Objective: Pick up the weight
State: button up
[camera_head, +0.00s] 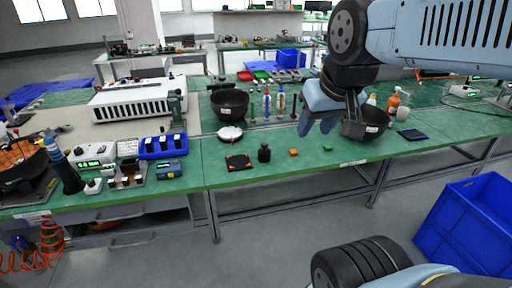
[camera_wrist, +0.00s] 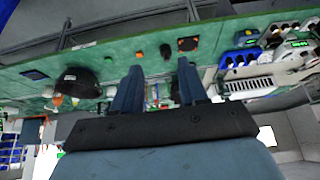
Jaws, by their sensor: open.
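The weight (camera_head: 264,153) is a small dark piece with a narrower top, upright near the front edge of the green bench. In the wrist view it is a small dark shape (camera_wrist: 165,51) just beyond the fingertips, between their lines. My gripper (camera_head: 317,128) is raised above the bench, to the right of the weight and apart from it. In the wrist view my gripper (camera_wrist: 158,68) has two blue fingers spread with nothing between them.
A black square pad (camera_head: 238,162) lies left of the weight; an orange block (camera_head: 293,152) and a green block (camera_head: 328,148) lie right. Black bowls (camera_head: 230,104) (camera_head: 374,120) and bottles (camera_head: 281,99) stand behind. A blue crate (camera_head: 468,225) is on the floor at right.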

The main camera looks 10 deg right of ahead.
jog(key=o, duration=0.3)
jog(key=shift+w, duration=0.15)
jog(key=w+a+f+m+g+y, duration=0.3)
jog(key=w+f+m+g+y, duration=0.2)
jog(key=f, duration=0.3)
jog(key=shift+w+a, duration=0.3)
jog(key=shift+w, duration=0.3)
jog(key=m+t+y, duration=0.8)
jog(key=m+t, duration=0.4)
jog(key=m, duration=1)
send_near(266, 148)
jog(key=x, duration=0.5)
jog(key=shift+w, duration=0.2)
jog(key=shift+x, duration=2.7)
